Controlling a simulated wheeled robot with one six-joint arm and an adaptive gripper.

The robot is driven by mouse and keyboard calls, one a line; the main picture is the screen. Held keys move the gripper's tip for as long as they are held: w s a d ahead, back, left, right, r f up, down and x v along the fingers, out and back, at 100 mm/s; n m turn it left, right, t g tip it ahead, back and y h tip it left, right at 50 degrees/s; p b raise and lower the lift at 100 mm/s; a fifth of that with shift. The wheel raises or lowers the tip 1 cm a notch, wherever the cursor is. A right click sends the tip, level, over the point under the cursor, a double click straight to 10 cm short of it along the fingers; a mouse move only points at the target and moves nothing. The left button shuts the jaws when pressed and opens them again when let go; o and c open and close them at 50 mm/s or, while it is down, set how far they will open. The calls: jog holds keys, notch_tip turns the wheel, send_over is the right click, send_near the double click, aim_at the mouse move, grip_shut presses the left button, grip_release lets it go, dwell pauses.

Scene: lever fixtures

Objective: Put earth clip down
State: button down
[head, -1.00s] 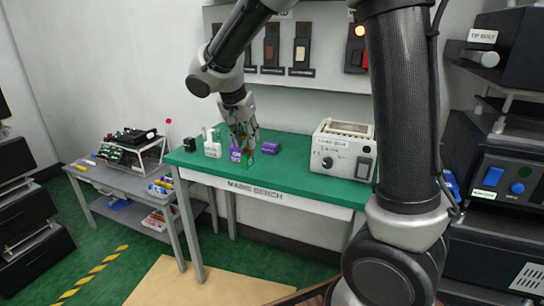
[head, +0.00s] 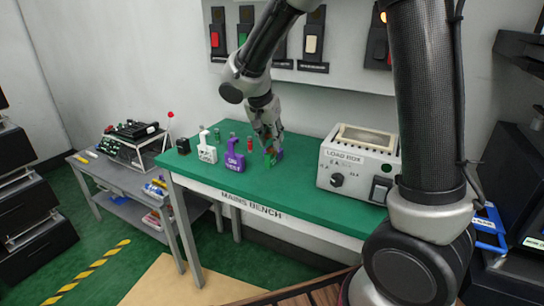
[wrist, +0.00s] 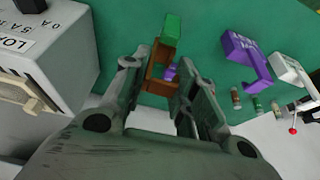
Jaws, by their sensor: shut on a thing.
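The earth clip has a green end (wrist: 171,28) and a brown body (wrist: 160,70) in the wrist view. My gripper (wrist: 172,85) is shut on its brown part, with the green end sticking out past the fingertips. In the head view my gripper (head: 268,146) points down over the green mains bench (head: 300,180), and the green of the clip (head: 269,160) shows low at its fingertips. I cannot tell whether the clip touches the bench.
A purple lock-shaped tag (head: 234,160) and a white one (head: 206,150) stand left of my gripper. The load box (head: 358,165) stands to the right. The bench front between is clear.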

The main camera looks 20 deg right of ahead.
aim_at(270, 152)
jog(key=shift+f, duration=2.75)
jog(key=shift+f, duration=0.1)
jog(key=c, duration=1.1)
grip_release()
